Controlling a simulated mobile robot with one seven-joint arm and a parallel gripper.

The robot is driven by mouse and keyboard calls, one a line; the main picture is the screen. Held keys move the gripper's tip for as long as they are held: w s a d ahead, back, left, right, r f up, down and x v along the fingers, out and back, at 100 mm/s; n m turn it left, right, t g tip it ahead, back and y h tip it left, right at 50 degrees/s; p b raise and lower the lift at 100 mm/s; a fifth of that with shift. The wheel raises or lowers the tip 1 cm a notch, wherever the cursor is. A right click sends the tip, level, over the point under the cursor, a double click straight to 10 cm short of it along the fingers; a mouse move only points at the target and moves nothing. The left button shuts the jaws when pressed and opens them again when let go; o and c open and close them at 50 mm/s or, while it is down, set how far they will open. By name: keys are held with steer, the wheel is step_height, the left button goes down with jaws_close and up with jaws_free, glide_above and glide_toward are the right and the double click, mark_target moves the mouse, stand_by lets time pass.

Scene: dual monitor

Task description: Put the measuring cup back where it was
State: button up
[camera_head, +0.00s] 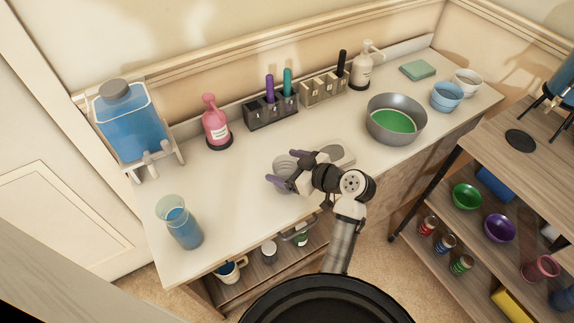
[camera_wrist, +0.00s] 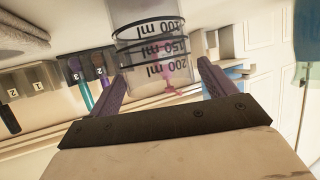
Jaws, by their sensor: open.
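The measuring cup (camera_wrist: 150,25) is clear, with black rings and ml marks. In the wrist view it appears inverted, between and beyond the purple fingertips of my gripper (camera_wrist: 162,68). In the head view my gripper (camera_head: 291,169) is low over the middle of the counter, close to the cup (camera_head: 283,163), which is partly hidden by the fingers. I cannot tell exactly whether the cup rests on the counter.
A grey-green tray (camera_head: 337,154) lies right of my gripper. Numbered holders (camera_head: 270,112) with coloured handles stand behind, near a pink pump bottle (camera_head: 215,124). A blue-filled pitcher (camera_head: 180,225) stands front left, and a grey bowl (camera_head: 395,120) right. The counter's left-middle is clear.

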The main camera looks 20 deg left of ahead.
steer(key=shift+r, duration=0.15)
steer(key=b+v, duration=0.2)
steer(key=v, duration=1)
